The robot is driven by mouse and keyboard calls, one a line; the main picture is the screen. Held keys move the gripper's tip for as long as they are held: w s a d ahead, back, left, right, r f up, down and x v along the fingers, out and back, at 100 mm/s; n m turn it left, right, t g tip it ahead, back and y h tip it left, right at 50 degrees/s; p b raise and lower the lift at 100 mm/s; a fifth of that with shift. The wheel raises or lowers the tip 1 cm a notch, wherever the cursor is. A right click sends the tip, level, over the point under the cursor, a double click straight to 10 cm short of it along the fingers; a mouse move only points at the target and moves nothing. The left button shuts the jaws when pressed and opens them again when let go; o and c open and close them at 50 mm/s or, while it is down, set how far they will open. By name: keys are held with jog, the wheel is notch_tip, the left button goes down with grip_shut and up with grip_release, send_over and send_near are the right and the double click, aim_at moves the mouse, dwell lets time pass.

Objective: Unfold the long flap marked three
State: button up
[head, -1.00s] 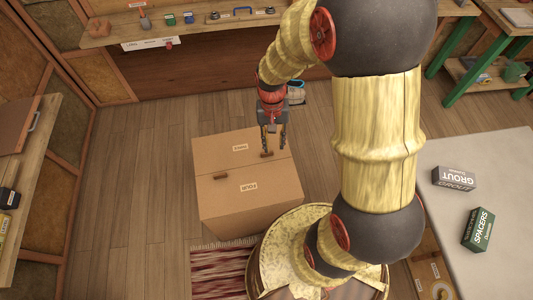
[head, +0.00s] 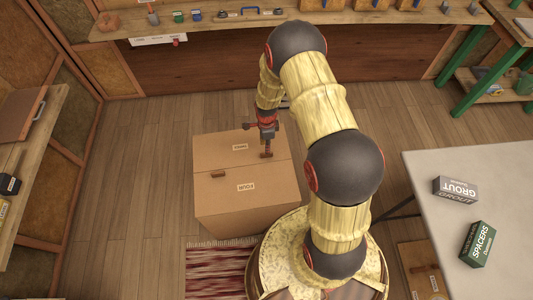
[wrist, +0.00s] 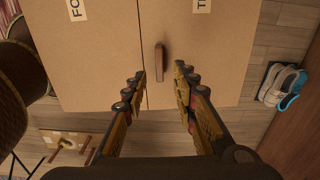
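A closed cardboard box (head: 215,205) stands on the floor, its top covered by two long flaps meeting at a seam. The far flap (head: 215,142) bears a label too small to read surely in the head view; its label starts with T in the wrist view (wrist: 202,5). The near flap (head: 270,185) is marked four. Each flap has a brown wooden handle by the seam: the far flap's (wrist: 159,62) and the near flap's (head: 219,175). My gripper (wrist: 160,76) is open over the far flap, its fingertips on either side of that handle with gaps visible.
A light table (head: 425,200) with a grout box (head: 456,189) and a spacers box (head: 477,244) stands at right. A shelf (head: 200,27) runs along the back. Shoes (wrist: 282,86) lie on the floor beyond the box. Floor left of the box is clear.

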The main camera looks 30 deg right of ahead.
notch_tip(320, 180, down, 7)
jog(key=shift+f+b, duration=0.2)
jog(key=shift+b, duration=0.85)
jog(key=shift+c, duration=0.3)
grip_shut()
